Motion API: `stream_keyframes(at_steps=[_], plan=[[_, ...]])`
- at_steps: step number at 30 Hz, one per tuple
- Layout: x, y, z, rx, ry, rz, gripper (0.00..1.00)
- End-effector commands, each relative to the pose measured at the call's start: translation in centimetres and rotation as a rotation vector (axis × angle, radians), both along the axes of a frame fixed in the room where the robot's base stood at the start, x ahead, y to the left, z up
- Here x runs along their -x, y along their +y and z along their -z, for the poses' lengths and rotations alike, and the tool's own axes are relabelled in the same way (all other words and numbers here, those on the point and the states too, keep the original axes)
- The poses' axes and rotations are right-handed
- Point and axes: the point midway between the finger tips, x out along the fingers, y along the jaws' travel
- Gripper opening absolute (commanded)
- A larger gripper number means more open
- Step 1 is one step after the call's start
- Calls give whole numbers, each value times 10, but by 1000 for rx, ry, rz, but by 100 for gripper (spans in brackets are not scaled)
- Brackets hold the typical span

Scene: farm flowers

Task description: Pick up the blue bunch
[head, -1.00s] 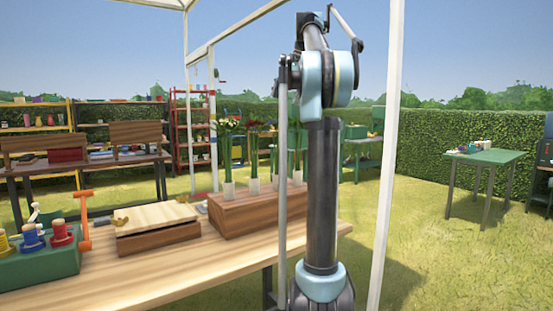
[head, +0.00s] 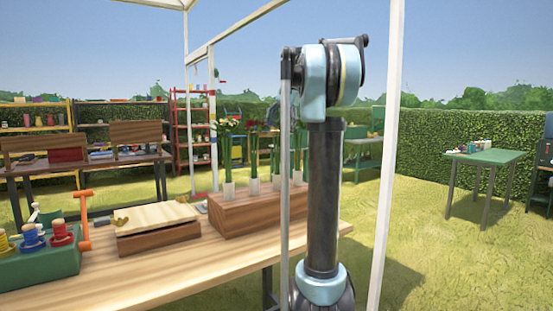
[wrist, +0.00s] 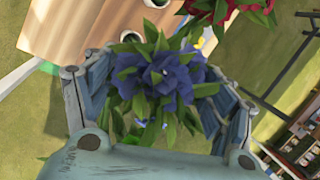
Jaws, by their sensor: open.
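The blue bunch (wrist: 165,80), with blue blooms and green leaves, fills the middle of the wrist view. My gripper (wrist: 158,95) is open, with one finger to the left of the blooms and one to the right. The stems are mostly hidden under the blooms, and I cannot tell whether the fingers touch the bunch. In the head view my arm hides part of the flower row, and the gripper cannot be made out clearly.
A red bunch (wrist: 228,8) is close by at the top of the wrist view. The wooden flower box (head: 245,213) stands on the long wooden table (head: 185,268). A wooden case (head: 158,235) and a green spool rack (head: 40,266) are to its left. White canopy posts stand near my arm.

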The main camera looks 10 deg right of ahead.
Motion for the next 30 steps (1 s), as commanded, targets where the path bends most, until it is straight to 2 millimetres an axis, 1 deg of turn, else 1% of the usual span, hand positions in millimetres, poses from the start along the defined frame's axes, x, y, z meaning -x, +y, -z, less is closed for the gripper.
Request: stream_keyframes(at_steps=[1,4,12,17,18,20,21,27,30], plan=[[0,3,5,0,0,-1,76],[-1,5,12,0,0,0,76],[-1,5,13,0,0,0,76],[-1,5,13,0,0,0,40],[-1,5,13,0,0,0,31],[-1,5,13,0,0,0,17],[-1,5,13,0,0,0,13],[-1,5,13,0,0,0,13],[-1,5,9,0,0,0,13]])
